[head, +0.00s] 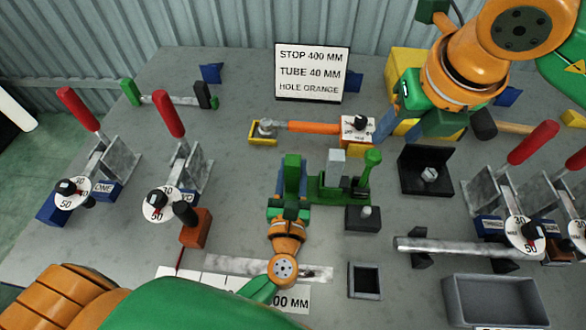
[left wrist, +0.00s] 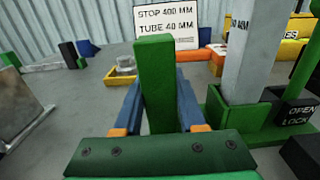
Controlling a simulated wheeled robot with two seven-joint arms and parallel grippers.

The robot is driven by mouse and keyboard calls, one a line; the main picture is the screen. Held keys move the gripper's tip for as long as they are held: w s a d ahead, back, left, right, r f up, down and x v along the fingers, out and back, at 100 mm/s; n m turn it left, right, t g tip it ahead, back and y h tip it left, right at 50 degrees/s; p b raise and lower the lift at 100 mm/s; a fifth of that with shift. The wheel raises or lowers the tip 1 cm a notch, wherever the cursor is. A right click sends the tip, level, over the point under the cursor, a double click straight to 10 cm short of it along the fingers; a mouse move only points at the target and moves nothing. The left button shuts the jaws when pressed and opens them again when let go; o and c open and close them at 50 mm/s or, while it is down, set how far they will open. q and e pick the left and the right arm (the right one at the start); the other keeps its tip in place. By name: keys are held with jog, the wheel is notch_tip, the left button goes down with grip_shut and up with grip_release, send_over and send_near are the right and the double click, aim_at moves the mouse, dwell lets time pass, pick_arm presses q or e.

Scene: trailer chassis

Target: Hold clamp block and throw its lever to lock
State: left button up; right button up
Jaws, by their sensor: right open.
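The clamp block (head: 325,192) is green, with a grey upright post (head: 336,160) and a black OPEN/LOCK plate; it also shows in the left wrist view (left wrist: 225,125). Its green knobbed lever (head: 371,165) stands up, tilted slightly right, at the plate's side. A green upright tab (left wrist: 155,85) rises on the block's left. My left gripper (head: 290,185) has its blue fingers on both sides of this tab and looks shut on it. My right gripper (head: 425,115) is open, above and right of the lever; its fingertips are partly hidden.
A sign (head: 312,72) stands behind. An orange tube (head: 310,127) lies behind the block. Red-handled clamps stand left (head: 168,112) and right (head: 533,143). A black bracket (head: 425,170) and a small dark block (head: 363,217) sit nearby. A grey tray (head: 495,300) is at front right.

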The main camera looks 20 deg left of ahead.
dwell(1.3)
grip_shut()
jog(key=s+a+r+m+g+h, duration=0.1)
jog(key=s+a+m, duration=0.3)
jog(key=m, duration=0.6)
jog(key=shift+s+a+r+m+g+h, duration=0.2)
jog(key=shift+a+r+m+g+h, duration=0.15)
jog(key=shift+a, duration=0.45)
